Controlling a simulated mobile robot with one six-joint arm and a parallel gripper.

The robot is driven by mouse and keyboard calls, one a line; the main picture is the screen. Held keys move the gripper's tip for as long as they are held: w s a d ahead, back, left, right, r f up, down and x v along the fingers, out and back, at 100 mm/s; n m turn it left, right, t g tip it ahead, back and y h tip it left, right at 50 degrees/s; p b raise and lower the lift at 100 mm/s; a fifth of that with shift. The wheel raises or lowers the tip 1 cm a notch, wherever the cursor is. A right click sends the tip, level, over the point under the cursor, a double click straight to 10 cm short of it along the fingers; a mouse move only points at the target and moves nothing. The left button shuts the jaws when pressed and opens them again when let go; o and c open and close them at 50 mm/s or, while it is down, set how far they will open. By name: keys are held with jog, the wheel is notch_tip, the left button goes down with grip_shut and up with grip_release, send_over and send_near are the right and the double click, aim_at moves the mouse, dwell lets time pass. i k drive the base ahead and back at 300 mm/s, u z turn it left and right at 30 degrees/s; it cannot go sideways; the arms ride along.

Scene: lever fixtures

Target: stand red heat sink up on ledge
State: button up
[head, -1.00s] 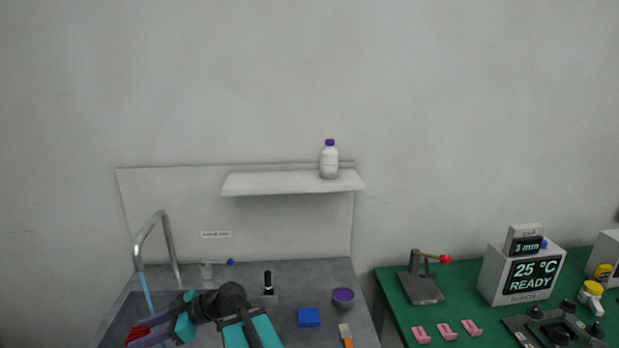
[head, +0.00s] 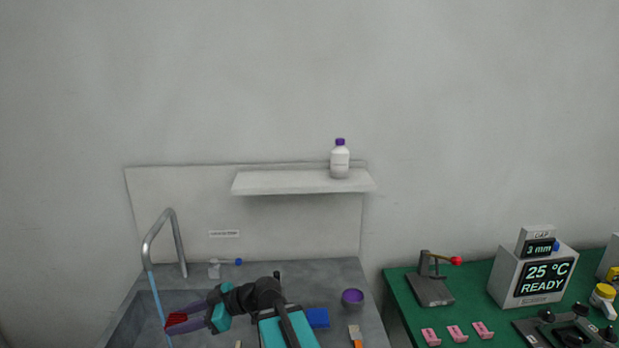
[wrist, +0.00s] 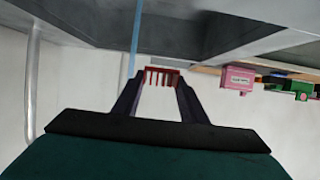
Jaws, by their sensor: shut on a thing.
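The red heat sink (wrist: 160,77) is between my gripper's fingertips in the wrist view, its fins showing as a row of thin teeth. It also shows as a small red piece at the gripper's end in the head view (head: 176,319). My gripper (head: 180,322) is shut on it, low at the left over the grey sink area. The ledge (head: 295,183) is a pale shelf on the wall, above and to the right of my gripper. A white bottle (head: 340,160) with a purple cap stands towards the ledge's right end; the left and middle are bare.
A curved metal faucet (head: 163,235) with a blue stream stands close to my gripper. A blue block (head: 318,318), a purple bowl (head: 352,298) and an orange-handled brush (head: 355,336) lie on the grey counter. A green bench (head: 400,290) with a lever fixture stands at the right.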

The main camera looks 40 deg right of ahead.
aim_at(258, 179)
jog(key=z, duration=0.1)
jog(key=k, duration=1.15)
jog(key=u, duration=0.8)
jog(key=i, duration=1)
jog(key=z, duration=0.05)
